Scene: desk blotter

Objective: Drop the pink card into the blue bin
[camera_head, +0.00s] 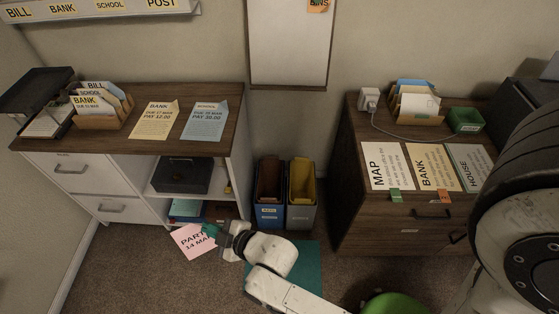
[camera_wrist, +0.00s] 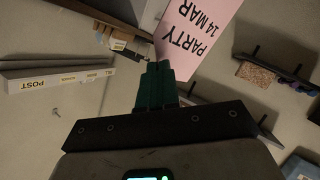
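The pink card (camera_head: 187,241), printed "PARTY 14 MAR", is in front of the white-fronted cabinet, left of the bins. My gripper (camera_head: 211,231) is shut on the card's edge. In the wrist view the green fingers (camera_wrist: 157,72) are together, and the pink card (camera_wrist: 201,36) sticks out beyond their tips. The blue bin (camera_head: 270,215) stands on the floor between the two cabinets, to the right of and behind my gripper. It has a brown inside and its top is open.
A grey bin (camera_head: 301,216) with a yellow inside stands directly right of the blue bin. The left cabinet (camera_head: 90,190) has an open shelf with a dark box (camera_head: 183,175). A wooden drawer cabinet (camera_head: 375,225) stands to the right. A teal mat (camera_head: 307,262) lies on the carpet.

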